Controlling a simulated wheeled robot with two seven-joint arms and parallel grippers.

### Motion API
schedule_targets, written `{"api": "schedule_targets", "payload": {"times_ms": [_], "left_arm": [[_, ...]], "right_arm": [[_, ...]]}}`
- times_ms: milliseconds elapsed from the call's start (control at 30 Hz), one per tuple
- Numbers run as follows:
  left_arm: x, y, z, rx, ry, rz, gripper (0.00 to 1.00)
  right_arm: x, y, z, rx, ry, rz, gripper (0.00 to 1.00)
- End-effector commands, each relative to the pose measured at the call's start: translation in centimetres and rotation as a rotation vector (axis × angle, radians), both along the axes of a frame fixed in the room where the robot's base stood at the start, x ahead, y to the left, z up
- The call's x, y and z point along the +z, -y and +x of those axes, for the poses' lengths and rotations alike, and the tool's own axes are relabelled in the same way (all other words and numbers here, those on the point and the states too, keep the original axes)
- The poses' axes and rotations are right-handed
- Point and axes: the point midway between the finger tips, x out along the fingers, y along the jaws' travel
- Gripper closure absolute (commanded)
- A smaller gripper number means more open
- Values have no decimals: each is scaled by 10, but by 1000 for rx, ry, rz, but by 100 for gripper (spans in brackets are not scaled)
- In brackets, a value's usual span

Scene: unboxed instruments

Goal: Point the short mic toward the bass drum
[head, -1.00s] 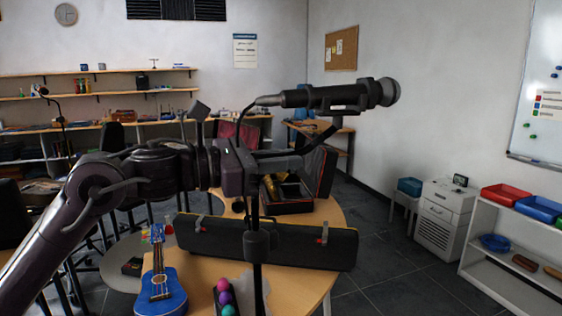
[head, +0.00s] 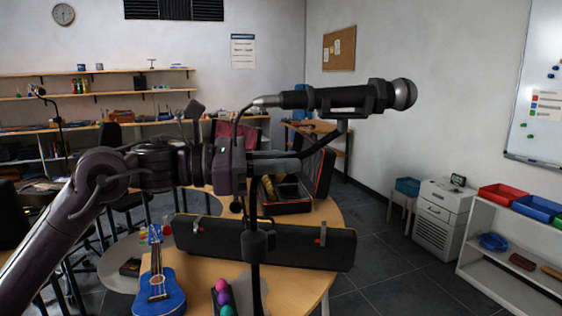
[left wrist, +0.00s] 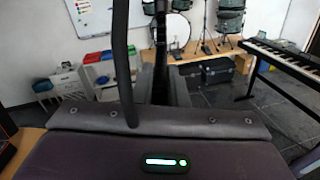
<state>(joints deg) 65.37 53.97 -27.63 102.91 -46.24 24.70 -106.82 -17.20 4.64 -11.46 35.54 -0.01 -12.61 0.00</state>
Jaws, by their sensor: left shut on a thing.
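The short mic (head: 345,98), black with a silver mesh head, lies nearly level on the boom of a black stand. Its head points right and its cable end left. The stand's pole (head: 257,275) is upright in front of the table. My left gripper (head: 243,160) is at the joint of pole and boom, shut on the stand; the exact grip spot is partly hidden. In the left wrist view the gripper fingers (left wrist: 162,88) close around a dark part. The bass drum (left wrist: 173,30), with a pale head, shows behind them there, partly covered. My right gripper is out of view.
A table (head: 205,275) holds a long black case (head: 270,243), a blue ukulele (head: 158,285) and an open case. A white shelf (head: 490,245) with coloured trays stands right. The left wrist view shows a keyboard (left wrist: 282,50) and toms (left wrist: 230,18).

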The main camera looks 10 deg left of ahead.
Motion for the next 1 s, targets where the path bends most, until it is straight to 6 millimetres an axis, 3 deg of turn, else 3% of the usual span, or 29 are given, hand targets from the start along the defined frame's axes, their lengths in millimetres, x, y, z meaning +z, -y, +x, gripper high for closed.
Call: {"api": "schedule_targets", "payload": {"times_ms": [200,233,400,733,1000], "left_arm": [[6,-2,0,5,12,-7,100],[6,-2,0,5,13,-8,84],[4,-1,0,4,8,-5,66],[0,-6,-2,5,4,-2,66],[-2,-48,-18,6,5,-2,66]], "right_arm": [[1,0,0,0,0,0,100],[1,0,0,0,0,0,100],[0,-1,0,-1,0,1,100],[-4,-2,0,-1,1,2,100],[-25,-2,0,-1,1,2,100]]}}
